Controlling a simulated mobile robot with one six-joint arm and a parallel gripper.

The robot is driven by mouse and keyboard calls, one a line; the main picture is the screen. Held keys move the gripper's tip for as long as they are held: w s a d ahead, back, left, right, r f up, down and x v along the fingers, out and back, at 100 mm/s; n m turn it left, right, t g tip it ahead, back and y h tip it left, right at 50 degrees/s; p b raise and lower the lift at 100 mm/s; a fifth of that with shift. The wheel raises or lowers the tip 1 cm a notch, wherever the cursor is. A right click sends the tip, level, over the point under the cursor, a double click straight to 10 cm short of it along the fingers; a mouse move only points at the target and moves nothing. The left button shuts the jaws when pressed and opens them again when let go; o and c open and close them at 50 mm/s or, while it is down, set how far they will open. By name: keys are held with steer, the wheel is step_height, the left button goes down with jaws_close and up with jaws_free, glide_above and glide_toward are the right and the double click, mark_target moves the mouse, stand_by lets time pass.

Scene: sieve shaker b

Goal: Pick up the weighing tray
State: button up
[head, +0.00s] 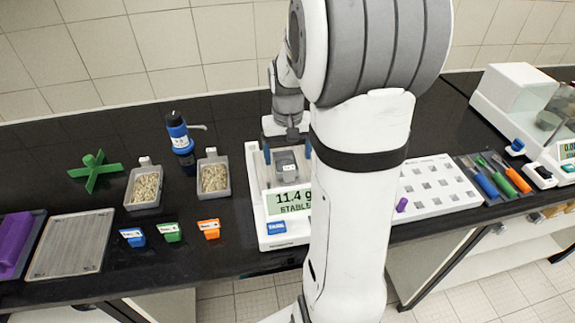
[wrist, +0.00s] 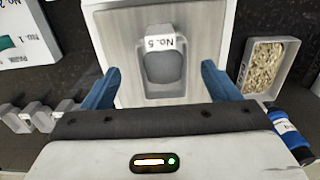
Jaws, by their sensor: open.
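A small grey weighing tray (head: 287,167) with a white tag sits on the pan of a white balance (head: 272,230). The balance display reads 11.4 g and STABLE. In the wrist view the tray (wrist: 165,68) shows the label No. 5 and a plain dark grey inside, with no grains visible. My gripper (wrist: 160,82) is open, its blue fingers spread to the left and right of the tray, apart from it. In the head view my gripper (head: 287,150) is over the balance pan, partly hidden by my arm.
Two grey trays of pale grains (head: 145,188) (head: 214,178) stand left of the balance, near a blue bottle (head: 178,132). Blue, green and orange tagged pieces (head: 209,229) lie in front. A white rack (head: 436,183) is to the right. Black bench is free between these things.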

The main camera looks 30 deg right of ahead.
mark_target(287, 162)
step_height(287, 162, down, 3)
steer(key=shift+s+a+f, duration=0.1)
steer(key=shift+a, duration=0.05)
steer(key=shift+c, duration=0.2)
steer(key=c, duration=1)
